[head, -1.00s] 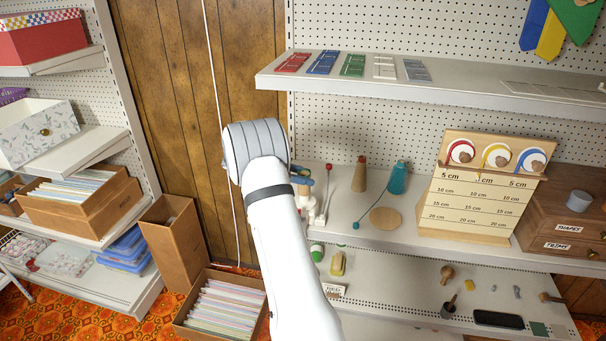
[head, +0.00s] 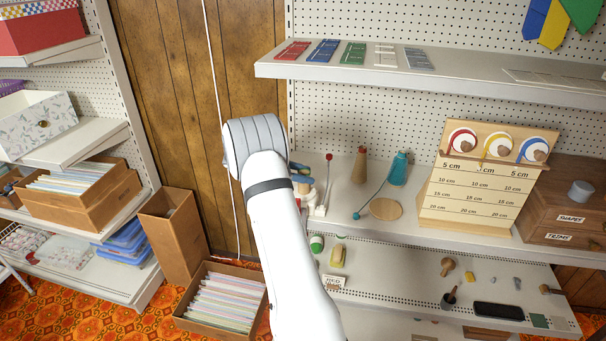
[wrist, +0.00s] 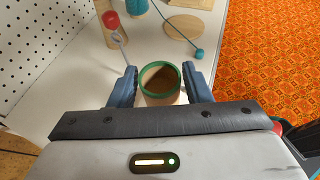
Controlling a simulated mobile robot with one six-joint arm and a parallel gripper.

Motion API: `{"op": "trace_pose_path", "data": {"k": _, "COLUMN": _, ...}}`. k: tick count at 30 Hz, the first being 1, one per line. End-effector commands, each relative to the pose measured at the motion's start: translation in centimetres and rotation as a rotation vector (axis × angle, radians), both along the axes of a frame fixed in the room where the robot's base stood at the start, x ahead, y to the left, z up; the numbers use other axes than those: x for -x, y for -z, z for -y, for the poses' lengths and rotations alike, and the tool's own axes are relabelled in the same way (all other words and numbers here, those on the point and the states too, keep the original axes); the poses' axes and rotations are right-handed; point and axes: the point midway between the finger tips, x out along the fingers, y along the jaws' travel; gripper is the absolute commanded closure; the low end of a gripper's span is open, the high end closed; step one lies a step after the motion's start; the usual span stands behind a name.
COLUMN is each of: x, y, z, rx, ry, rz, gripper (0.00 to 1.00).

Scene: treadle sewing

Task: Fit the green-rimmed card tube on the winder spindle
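The green-rimmed card tube (wrist: 159,83) is between the two fingers of my gripper (wrist: 160,88) in the wrist view. Its open end and dark inside face the camera, and a finger lies against each side. In the head view my arm hides most of the gripper and tube. A small white device with an upright rod and a red knob (head: 329,157) stands on the shelf just right of my arm. I cannot clearly make out the winder spindle itself.
A ribbon stand (head: 466,205) is farther right. An upper shelf (head: 400,75) overhangs behind.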

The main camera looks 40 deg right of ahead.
Motion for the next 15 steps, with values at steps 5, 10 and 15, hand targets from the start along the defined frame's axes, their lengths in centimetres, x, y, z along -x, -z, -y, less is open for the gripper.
{"op": "trace_pose_path", "data": {"k": 5, "x": 0.00, "y": -0.01, "z": 0.00, "rx": 0.000, "ry": 0.000, "rz": 0.000, "gripper": 0.41}}
{"op": "trace_pose_path", "data": {"k": 10, "x": 0.00, "y": -0.01, "z": 0.00, "rx": 0.000, "ry": 0.000, "rz": 0.000, "gripper": 0.34}}
{"op": "trace_pose_path", "data": {"k": 15, "x": -0.10, "y": -0.05, "z": -0.15, "rx": 0.000, "ry": -0.001, "rz": 0.000, "gripper": 0.34}}
